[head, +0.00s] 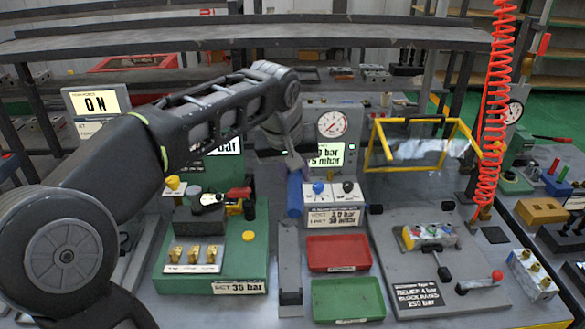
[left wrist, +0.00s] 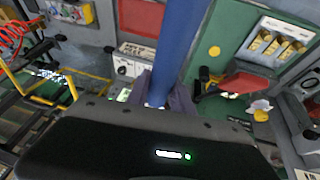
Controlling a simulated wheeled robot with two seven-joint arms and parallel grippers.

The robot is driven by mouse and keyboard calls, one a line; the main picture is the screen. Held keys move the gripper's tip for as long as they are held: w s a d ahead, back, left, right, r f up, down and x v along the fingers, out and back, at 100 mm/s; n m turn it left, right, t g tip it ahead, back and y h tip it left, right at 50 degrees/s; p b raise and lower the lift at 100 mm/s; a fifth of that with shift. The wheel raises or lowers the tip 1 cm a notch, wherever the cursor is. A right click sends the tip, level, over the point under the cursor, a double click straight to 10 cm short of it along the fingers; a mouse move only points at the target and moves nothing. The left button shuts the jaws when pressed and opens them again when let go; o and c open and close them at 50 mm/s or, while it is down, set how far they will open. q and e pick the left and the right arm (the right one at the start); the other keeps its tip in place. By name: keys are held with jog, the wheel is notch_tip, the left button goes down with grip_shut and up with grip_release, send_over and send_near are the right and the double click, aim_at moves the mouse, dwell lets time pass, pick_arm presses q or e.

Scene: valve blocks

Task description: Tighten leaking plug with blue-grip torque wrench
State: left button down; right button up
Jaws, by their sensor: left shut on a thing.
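My left gripper (head: 294,163) is shut on the blue grip (head: 295,195) of the torque wrench, above the middle of the bench. The blue grip hangs roughly upright below the fingers. In the left wrist view the blue grip (left wrist: 179,50) runs away from between the fingers (left wrist: 157,95); the wrench's far end is out of that view. A valve block (head: 430,236) with coloured parts sits on the grey fixture plate at the right, apart from the gripper. I cannot tell which plug leaks. My right gripper is not in view.
A green board (head: 235,268) with brass fittings (head: 194,254) and a red-handled part (head: 240,195) stands left of the wrench. A red tray (head: 338,239) and a green tray (head: 348,285) lie in the middle. A yellow-framed clear guard (head: 425,122) and a red coiled hose (head: 492,130) are at the right.

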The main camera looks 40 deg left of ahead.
pick_arm(q)
jog(key=w+d+f+m+h, duration=0.1)
jog(key=w+d+f+m, duration=0.1)
jog(key=d+f, duration=0.6)
jog(key=w+d+f+m+h, duration=0.1)
jog(key=d+f+m, duration=0.4)
jog(key=f, duration=0.7)
jog(key=d+h, duration=0.1)
jog(key=d, duration=0.1)
jog(key=shift+w+d+f, duration=0.3)
jog(key=shift+w+d, duration=0.1)
jog(key=shift+r, duration=0.15)
